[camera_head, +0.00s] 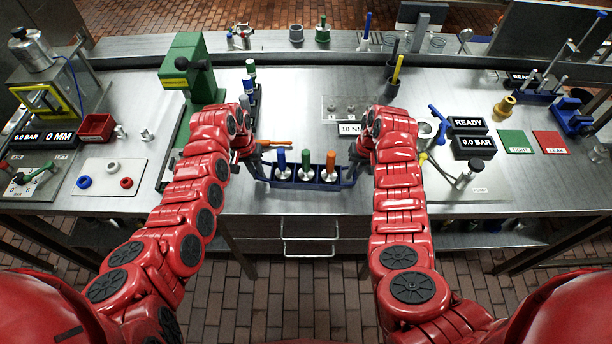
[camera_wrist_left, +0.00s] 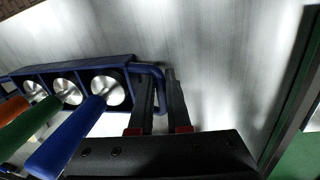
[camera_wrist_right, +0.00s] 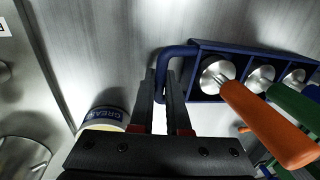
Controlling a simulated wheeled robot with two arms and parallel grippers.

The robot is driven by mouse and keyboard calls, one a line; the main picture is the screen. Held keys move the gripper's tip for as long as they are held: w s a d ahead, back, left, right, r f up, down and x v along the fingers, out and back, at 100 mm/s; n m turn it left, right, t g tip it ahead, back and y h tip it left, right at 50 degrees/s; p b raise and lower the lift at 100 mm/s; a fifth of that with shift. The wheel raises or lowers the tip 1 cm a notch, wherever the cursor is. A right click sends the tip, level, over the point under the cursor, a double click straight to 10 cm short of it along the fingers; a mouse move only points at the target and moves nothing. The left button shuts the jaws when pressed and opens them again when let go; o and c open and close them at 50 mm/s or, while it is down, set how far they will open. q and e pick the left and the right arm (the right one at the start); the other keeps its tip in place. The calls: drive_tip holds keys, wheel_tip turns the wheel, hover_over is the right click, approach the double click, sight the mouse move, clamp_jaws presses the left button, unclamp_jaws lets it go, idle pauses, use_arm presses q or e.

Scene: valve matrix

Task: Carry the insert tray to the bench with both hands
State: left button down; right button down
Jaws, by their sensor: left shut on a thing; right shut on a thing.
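The insert tray (camera_head: 300,184) is a dark blue rack near the front edge of the steel bench (camera_head: 290,110). It stands level and carries three steel inserts with blue (camera_head: 281,160), green (camera_head: 306,158) and orange (camera_head: 330,162) handles. My left gripper (camera_head: 259,168) is shut on the tray's left loop handle, seen in the left wrist view (camera_wrist_left: 157,72). My right gripper (camera_head: 352,168) is shut on the right loop handle, seen in the right wrist view (camera_wrist_right: 172,52). Bench metal shows around the tray in both wrist views. I cannot tell whether its underside touches the bench.
A green press (camera_head: 188,75) stands to the left, with an orange-handled tool (camera_head: 275,143) behind the tray. A plate with a 10 NM label (camera_head: 349,129) lies behind. A lettered tin (camera_wrist_right: 106,114) sits near my right gripper. Gauges (camera_head: 474,145) stand to the right.

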use_arm(q)
drive_tip(key=shift+a+r, duration=0.1)
use_arm(e)
drive_tip(key=shift+r, duration=0.15)
